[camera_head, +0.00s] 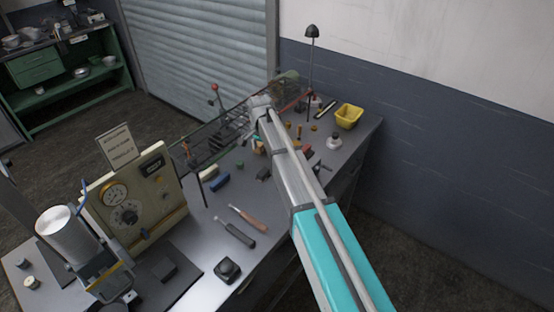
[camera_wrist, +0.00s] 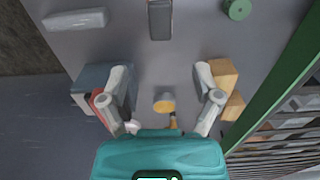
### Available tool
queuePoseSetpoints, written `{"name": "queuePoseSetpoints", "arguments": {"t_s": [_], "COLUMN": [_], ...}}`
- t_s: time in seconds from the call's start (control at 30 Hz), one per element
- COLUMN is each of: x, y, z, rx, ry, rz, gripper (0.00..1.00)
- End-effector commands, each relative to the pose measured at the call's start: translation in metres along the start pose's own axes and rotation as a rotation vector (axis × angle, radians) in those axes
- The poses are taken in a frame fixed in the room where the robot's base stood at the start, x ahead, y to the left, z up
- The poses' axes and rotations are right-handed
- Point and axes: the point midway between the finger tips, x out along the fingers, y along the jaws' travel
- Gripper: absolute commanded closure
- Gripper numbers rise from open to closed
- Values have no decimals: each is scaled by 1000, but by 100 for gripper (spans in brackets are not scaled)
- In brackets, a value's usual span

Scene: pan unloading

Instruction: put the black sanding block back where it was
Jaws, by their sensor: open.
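My gripper (camera_wrist: 163,88) is open in the wrist view, its two fingers spread wide with nothing held between them. In the head view its fingers are hidden behind my arm. A small dark block (camera_wrist: 160,20), probably the black sanding block, lies on the grey worktop beyond the fingertips, at the top middle of the wrist view. What seems the same dark block (camera_head: 264,174) lies just left of my arm in the head view. It is apart from the gripper. A small yellow-topped round piece (camera_wrist: 164,104) shows between the fingers.
Wooden blocks (camera_wrist: 224,74) sit beside the right finger, and a blue-grey block (camera_wrist: 90,82) beside the left. A green cylinder (camera_wrist: 237,9) and grey bar (camera_wrist: 75,20) lie farther off. A wire rack (camera_head: 205,145) borders the worktop; a yellow bin (camera_head: 348,116) stands at the far end.

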Motion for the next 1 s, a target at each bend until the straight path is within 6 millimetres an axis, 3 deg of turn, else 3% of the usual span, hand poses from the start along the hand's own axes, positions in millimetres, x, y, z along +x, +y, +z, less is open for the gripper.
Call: {"name": "queuePoseSetpoints", "arguments": {"t_s": [0.17,0.27,0.37,0.57,0.8,1.0], "x": [0,0,0,0,0,0], "y": [6,23,52,144,263,322], "z": [0,0,2,12,39,60], "rx": [-7,-29,-75,-233,-469,-611], "ry": [0,0,0,1,2,2], "rz": [0,0,0,1,1,2], "gripper": [18,18,18,18,18,18]}}
